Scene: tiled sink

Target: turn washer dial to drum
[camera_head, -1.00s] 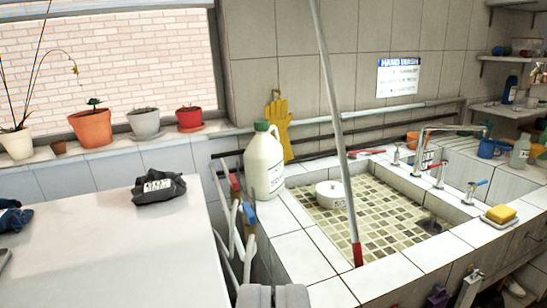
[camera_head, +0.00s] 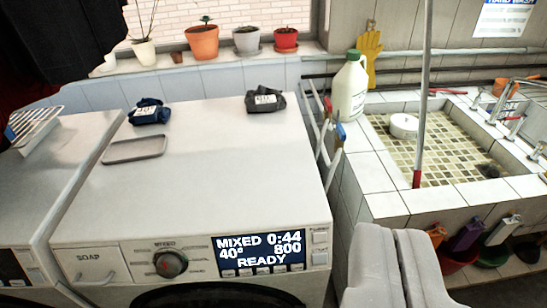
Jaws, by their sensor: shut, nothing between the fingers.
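The washer (camera_head: 215,185) is a white front-loader to the left of my gripper. Its dial (camera_head: 170,264) is a dark round knob with a red mark, on the front panel between the soap drawer (camera_head: 90,265) and the display. The word MIXED shows above the dial; the other labels are too small to read. The display (camera_head: 260,252) reads MIXED 0:44, 40°, 800, READY. My gripper (camera_head: 403,238) is shut and empty at the lower right, apart from the washer, in front of the sink's near edge.
A grey tray (camera_head: 135,149), a blue folded cloth (camera_head: 149,112) and a dark folded cloth (camera_head: 265,101) lie on the washer top. A second white machine (camera_head: 55,180) stands at the left. The tiled sink (camera_head: 385,205) and a leaning pole (camera_head: 424,90) are at the right.

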